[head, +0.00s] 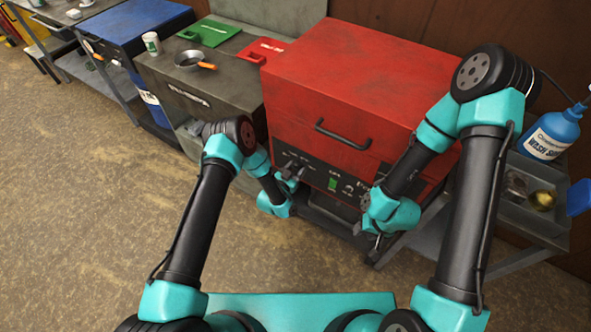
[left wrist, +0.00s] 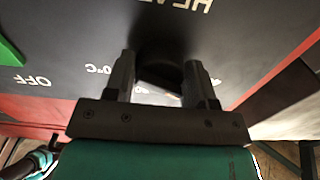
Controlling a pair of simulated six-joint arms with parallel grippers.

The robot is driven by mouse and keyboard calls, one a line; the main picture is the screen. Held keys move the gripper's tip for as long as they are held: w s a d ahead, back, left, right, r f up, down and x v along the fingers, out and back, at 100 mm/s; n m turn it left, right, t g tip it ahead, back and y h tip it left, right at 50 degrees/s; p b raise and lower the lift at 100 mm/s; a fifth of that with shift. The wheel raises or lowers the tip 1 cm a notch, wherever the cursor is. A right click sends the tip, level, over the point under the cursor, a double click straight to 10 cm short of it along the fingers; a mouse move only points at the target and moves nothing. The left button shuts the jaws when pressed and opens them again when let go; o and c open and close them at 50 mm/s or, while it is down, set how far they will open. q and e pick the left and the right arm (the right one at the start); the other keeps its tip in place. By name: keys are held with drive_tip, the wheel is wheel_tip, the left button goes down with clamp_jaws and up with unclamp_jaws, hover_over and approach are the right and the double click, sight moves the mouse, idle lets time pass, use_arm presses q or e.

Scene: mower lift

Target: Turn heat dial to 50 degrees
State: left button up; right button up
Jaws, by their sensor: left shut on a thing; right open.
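The heat dial (left wrist: 158,48) is a dark round knob on the black front panel of the red machine (head: 345,85). In the left wrist view it sits between the two fingers of my left gripper (left wrist: 160,82), which is shut on it. A label ending in "0°C" shows beside the left finger; the rest of the scale is hidden, and I cannot tell where the dial points. In the head view my left gripper (head: 291,180) is at the left part of the panel and mostly covers the dial. My right gripper (head: 374,243) is open and empty, low before the panel's right side.
A green switch (head: 332,184) and a small knob (head: 349,188) are on the panel right of the dial. A handle (head: 343,135) juts from the red front above. A grey workbench (head: 190,98) stands left; a blue wash bottle (head: 554,132) stands right. The floor at left is clear.

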use_arm(q)
drive_tip(key=shift+m, duration=0.3)
drive_tip(key=m, duration=0.8)
idle(0.4)
drive_tip(key=o, duration=0.9)
